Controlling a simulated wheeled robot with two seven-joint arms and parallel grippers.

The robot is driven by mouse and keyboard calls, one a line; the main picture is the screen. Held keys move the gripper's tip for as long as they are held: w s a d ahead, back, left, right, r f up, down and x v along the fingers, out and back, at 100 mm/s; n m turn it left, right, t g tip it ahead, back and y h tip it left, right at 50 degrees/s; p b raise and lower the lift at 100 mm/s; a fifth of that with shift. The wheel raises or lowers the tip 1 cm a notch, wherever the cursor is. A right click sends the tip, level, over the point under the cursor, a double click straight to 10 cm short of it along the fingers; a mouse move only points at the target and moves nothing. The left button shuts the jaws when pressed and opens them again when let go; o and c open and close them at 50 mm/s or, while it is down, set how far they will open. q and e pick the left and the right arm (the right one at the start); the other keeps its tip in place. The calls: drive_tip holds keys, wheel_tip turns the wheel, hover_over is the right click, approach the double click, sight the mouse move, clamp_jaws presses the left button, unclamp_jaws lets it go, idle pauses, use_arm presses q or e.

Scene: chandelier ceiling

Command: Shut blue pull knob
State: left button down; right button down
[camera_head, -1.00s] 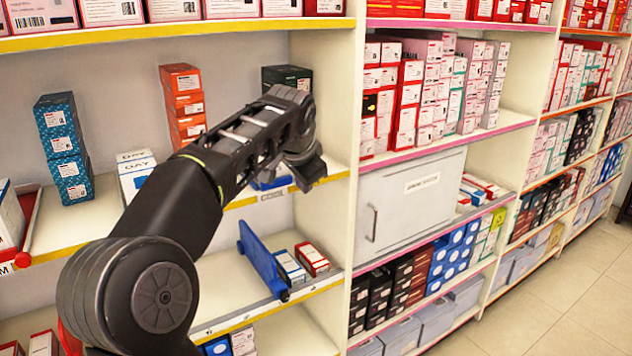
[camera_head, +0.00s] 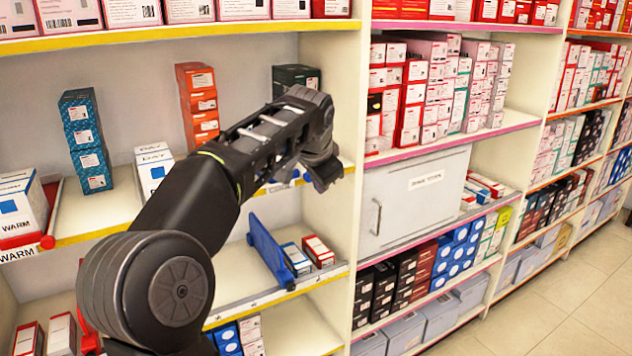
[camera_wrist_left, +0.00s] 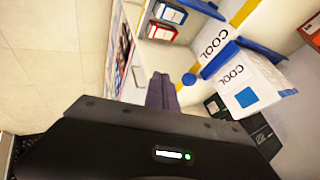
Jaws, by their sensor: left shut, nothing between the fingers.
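My left gripper (camera_head: 324,177) is in front of the yellow-edged middle shelf, close to the upright post. It is shut and empty; its dark fingers (camera_wrist_left: 162,92) show in the left wrist view. A blue knob (camera_wrist_left: 189,79) is just right of the fingertips there, apart from them in the picture, at the end of a blue bar (camera_wrist_left: 216,59). A white box marked COOL (camera_wrist_left: 247,82) stands beside that bar. In the head view a little blue (camera_head: 277,186) shows behind my left forearm; the rest of that part is hidden. My right gripper is not in view.
On the shelf below, a blue divider (camera_head: 266,250) stands beside small blue and red boxes (camera_head: 317,252). A white cabinet door (camera_head: 415,203) is right of the post. A red bar (camera_head: 48,222) lies beside the WARM box (camera_head: 22,208). The floor at right is clear.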

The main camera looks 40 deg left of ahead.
use_arm(q)
drive_tip(key=v, duration=0.9)
drive_tip(key=shift+r, duration=0.25)
drive_tip(key=shift+s, duration=0.1)
